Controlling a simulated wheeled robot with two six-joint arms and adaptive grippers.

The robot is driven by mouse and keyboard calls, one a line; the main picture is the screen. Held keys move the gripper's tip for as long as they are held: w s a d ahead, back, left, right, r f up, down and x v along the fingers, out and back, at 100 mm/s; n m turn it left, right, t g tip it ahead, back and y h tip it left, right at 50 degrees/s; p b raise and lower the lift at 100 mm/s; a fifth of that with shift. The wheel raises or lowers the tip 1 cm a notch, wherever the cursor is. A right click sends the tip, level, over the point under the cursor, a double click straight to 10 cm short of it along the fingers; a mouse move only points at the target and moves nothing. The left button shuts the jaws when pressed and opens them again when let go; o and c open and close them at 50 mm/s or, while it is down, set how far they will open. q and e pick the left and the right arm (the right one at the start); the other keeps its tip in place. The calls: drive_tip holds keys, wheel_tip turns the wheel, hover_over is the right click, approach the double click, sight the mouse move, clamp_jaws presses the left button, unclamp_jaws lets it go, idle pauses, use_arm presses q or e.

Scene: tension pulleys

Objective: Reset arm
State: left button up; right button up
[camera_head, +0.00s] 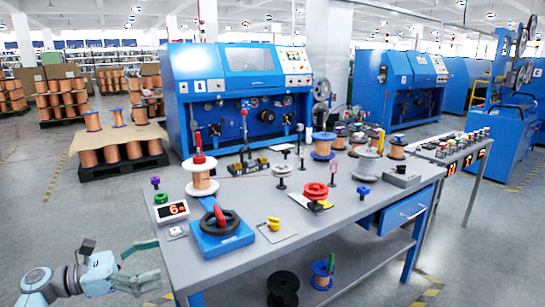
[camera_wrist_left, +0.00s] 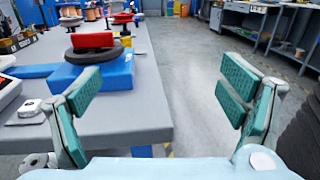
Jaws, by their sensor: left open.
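My left gripper (camera_head: 146,263) is at the lower left in the head view, beside the near left corner of the grey workbench (camera_head: 270,240) and apart from it. My right gripper is not in the head view. A blue block with a black ring and red handle (camera_head: 221,235) stands on the bench near that corner; in the left wrist view this blue block (camera_wrist_left: 115,75) is beyond the left finger.
A copper spool (camera_head: 201,180), a white display (camera_head: 172,211) and a yellow part (camera_head: 273,225) stand on the bench. A blue machine (camera_head: 240,95) is behind it. Spools on a pallet (camera_head: 121,160) stand at the left. The floor left of the bench is clear.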

use_arm(q)
drive_tip(key=w+a+f+m+t+y+p, duration=0.1)
drive_tip(key=w+a+f+m+t+y, duration=0.15)
drive_tip(key=a+f+y, duration=0.35)
drive_tip(key=w+a+f+m+t+y+p, duration=0.1)
drive_tip(key=w+a+f+m+y, duration=0.25)
drive_tip(key=f, duration=0.45)
drive_tip(key=s+a+f+m+g+y+p, duration=0.25)
drive_tip(key=s+f+m+y, duration=0.2)
drive_tip(key=f, duration=0.35)
drive_tip(key=s+a+f+m+g+y+p, duration=0.1)
drive_tip(key=s+f+m+y+p, duration=0.25)
drive_tip(key=s+f, duration=0.35)
drive_tip(key=s+d+f+m+g+p, duration=0.2)
drive_tip(key=s+d+f+m+p, duration=0.1)
drive_tip(key=s, duration=1.1)
drive_tip(key=s+d+f+m+g+p, duration=0.2)
drive_tip(key=s+d+p, duration=0.3)
drive_tip(key=s, duration=1)
drive_tip(key=s+d+f+m+g+p, duration=0.2)
drive_tip(key=s+d+f+m+p, duration=0.2)
drive_tip(key=s, duration=1.1)
drive_tip(key=shift+d+f, duration=0.15)
drive_tip(key=shift+f, duration=0.1)
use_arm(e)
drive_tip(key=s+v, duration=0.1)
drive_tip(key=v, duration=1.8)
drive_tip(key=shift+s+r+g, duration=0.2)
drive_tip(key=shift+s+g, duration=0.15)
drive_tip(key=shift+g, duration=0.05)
